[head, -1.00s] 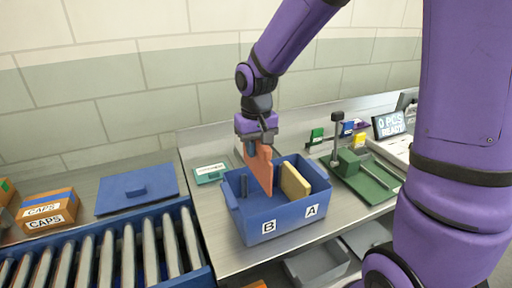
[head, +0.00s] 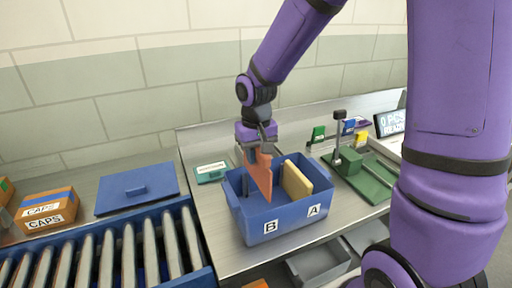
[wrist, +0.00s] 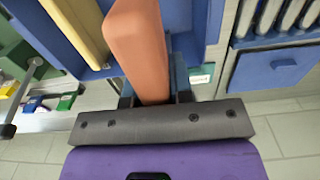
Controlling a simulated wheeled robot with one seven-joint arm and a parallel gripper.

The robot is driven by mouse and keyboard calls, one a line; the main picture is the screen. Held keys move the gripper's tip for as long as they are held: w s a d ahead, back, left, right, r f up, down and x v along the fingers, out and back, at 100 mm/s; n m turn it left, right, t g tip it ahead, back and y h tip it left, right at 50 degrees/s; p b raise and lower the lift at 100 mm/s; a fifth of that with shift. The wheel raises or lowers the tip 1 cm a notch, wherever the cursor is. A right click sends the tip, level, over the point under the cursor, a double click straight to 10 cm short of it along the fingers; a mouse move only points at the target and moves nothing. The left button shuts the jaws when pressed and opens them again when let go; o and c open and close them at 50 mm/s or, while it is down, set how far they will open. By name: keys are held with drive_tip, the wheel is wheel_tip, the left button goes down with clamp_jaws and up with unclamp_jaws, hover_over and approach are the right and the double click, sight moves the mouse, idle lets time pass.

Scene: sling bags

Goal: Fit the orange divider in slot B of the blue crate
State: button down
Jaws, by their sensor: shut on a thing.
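The orange divider (head: 262,174) is held upright by my gripper (head: 257,150), its lower part down inside the blue crate (head: 262,225). My gripper is shut on its top edge; the divider also shows between the fingers in the wrist view (wrist: 140,45). The crate front has label B (head: 270,227) at left and label A (head: 314,211) at right. A tan divider (head: 296,181) stands in the crate on the A side. The orange divider is above the B side. I cannot tell whether its lower edge is in the slot.
A roller conveyor (head: 110,255) and a blue lid (head: 137,188) are left of the crate. A green fixture (head: 365,178) stands close on the right. Boxes marked CAPS (head: 45,210) are at far left. A grey bin (head: 318,265) sits below the front edge.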

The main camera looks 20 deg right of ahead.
drive_tip(key=shift+f, duration=1.35)
drive_tip(key=shift+f, duration=5.55)
idle(0.5)
drive_tip(key=c, duration=0.9)
unclamp_jaws()
drive_tip(key=shift+r, duration=0.15)
